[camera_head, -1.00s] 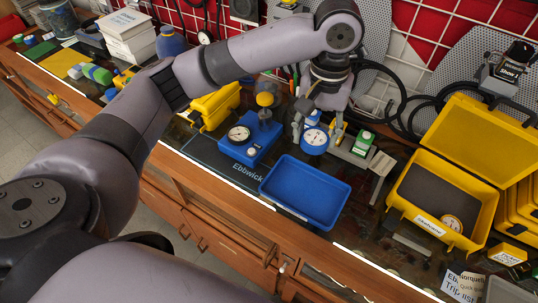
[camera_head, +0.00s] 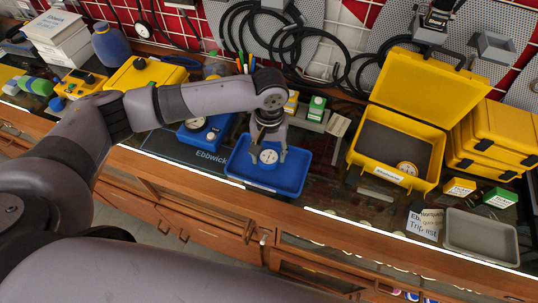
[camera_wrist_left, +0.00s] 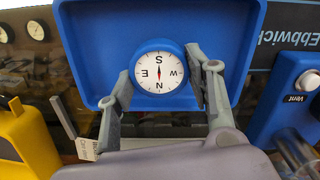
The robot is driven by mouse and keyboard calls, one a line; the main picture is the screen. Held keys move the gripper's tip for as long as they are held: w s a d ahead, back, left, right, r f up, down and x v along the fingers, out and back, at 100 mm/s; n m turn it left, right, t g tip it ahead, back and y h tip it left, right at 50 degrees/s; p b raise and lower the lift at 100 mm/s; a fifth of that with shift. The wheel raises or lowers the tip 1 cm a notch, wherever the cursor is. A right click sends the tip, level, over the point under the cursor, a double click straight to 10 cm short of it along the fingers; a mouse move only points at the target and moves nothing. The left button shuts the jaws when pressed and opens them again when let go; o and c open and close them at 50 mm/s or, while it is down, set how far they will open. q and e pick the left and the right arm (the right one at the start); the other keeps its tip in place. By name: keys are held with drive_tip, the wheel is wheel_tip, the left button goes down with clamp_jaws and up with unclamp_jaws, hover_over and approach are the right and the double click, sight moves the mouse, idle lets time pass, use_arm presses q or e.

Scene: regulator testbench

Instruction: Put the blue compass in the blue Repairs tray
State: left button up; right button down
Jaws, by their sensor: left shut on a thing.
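The blue compass (camera_head: 268,158) has a round white dial and a blue rim. It shows face-on in the left wrist view (camera_wrist_left: 159,72), with letters and a red needle. My left gripper (camera_head: 267,154) is shut on it, one finger on each side, and holds it over the blue Repairs tray (camera_head: 236,168). The tray also fills the top of the left wrist view (camera_wrist_left: 90,60) and is otherwise empty. I cannot tell whether the compass touches the tray floor. My right gripper is not in view.
A blue device with a gauge (camera_head: 194,123) stands just left of the tray. An open yellow case (camera_head: 395,177) with a gauge inside stands to the right. A grey tray (camera_head: 480,238) lies at the far right. Black hoses hang behind.

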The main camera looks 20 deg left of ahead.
sight(269, 153)
use_arm(q)
wheel_tip(269, 153, down, 2)
drive_tip(key=shift+f, duration=0.25)
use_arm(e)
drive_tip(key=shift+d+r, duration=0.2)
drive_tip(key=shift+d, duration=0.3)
use_arm(q)
drive_tip(key=o, duration=1.2)
drive_tip(key=shift+f, duration=0.1)
drive_tip(key=shift+c, duration=0.2)
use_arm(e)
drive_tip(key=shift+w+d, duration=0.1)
use_arm(q)
drive_tip(key=r, duration=0.3)
drive_tip(key=r+b, duration=0.1)
drive_tip(key=r, duration=0.3)
drive_tip(key=r+b, duration=0.1)
drive_tip(key=r, duration=0.3)
drive_tip(key=shift+w, duration=0.25)
drive_tip(key=shift+r, duration=0.65)
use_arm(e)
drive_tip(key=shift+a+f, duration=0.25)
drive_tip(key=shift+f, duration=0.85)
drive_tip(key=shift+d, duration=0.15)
